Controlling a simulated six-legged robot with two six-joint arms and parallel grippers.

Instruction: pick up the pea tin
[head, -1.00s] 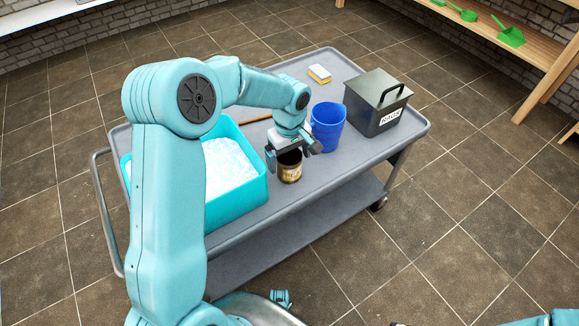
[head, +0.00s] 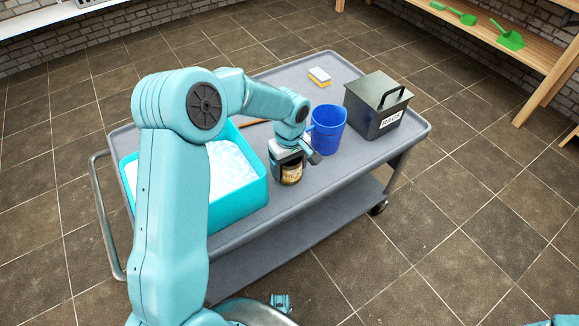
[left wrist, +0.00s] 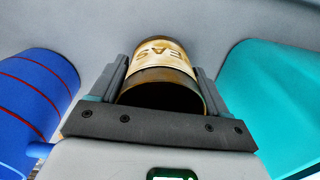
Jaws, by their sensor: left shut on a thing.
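The pea tin (head: 291,175) is a small dark tin with a cream and gold label, near the front edge of the grey trolley top. It looks upright, and I cannot tell whether its base touches the trolley. In the left wrist view the tin (left wrist: 162,55) shows part of the word PEAS upside down and a dark end toward me. My left gripper (head: 291,164) is around the tin from above, shut on it. In the left wrist view its fingers (left wrist: 160,80) lie on either side of the tin. My right gripper is not in view.
A teal tub (head: 258,192) with pale contents stands close left of the tin, and a blue jug (head: 327,132) close right behind it. A labelled dark box (head: 377,108) and a sponge (head: 319,77) are farther back on the trolley (head: 345,180). A wooden shelf (head: 545,60) stands at right.

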